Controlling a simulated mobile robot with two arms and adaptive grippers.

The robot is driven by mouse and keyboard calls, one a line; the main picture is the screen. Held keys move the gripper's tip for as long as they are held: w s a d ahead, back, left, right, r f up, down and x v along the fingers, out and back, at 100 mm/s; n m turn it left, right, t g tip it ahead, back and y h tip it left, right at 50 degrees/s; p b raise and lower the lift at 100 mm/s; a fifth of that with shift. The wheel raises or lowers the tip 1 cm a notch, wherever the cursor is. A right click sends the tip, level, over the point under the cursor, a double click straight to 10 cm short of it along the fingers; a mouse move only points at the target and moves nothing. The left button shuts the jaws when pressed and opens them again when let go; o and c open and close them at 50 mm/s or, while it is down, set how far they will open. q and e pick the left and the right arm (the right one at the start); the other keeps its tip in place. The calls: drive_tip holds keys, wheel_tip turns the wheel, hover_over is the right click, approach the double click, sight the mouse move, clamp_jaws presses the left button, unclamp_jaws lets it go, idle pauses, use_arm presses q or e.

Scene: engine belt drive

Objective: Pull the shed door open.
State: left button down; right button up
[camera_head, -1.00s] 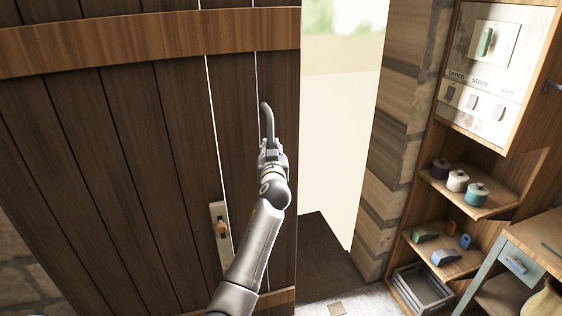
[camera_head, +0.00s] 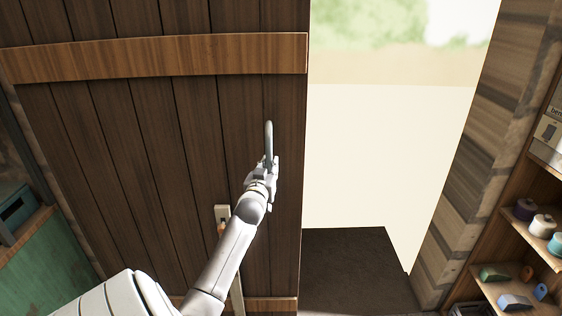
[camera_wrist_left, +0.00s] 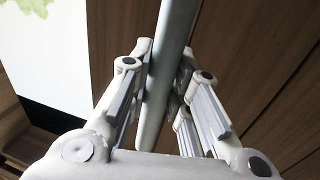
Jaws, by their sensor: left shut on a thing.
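The shed door (camera_head: 150,120) is dark brown vertical planks with lighter cross battens. It stands partly open, with a wide bright opening (camera_head: 370,150) to the right of its edge. A grey curved bar handle (camera_head: 268,132) is on the door near that edge. My left gripper (camera_head: 266,163) is shut on the handle's lower part. In the left wrist view the handle (camera_wrist_left: 165,70) runs between the two fingers (camera_wrist_left: 160,85). The handle's lower end is partly hidden by the gripper in the head view. My right gripper is not in view.
A wooden post wall (camera_head: 470,130) borders the opening on the right. Shelves with spools (camera_head: 541,226) and small blocks (camera_head: 515,301) stand beyond it. A green cabinet (camera_head: 45,265) is at the lower left. A dark mat (camera_head: 355,265) lies in the doorway.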

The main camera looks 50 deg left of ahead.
use_arm(q)
drive_tip(key=shift+s+a, duration=0.8)
drive_tip(key=shift+s, duration=0.15)
drive_tip(key=c, duration=1.6)
unclamp_jaws()
drive_tip(key=shift+o, duration=1.3)
drive_tip(key=shift+w+d, duration=0.15)
drive_tip(key=shift+w, duration=0.2)
drive_tip(key=v, duration=1.2)
drive_tip(key=shift+d, duration=0.2)
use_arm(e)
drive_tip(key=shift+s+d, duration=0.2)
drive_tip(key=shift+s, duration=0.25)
use_arm(q)
drive_tip(key=shift+w+f, duration=0.1)
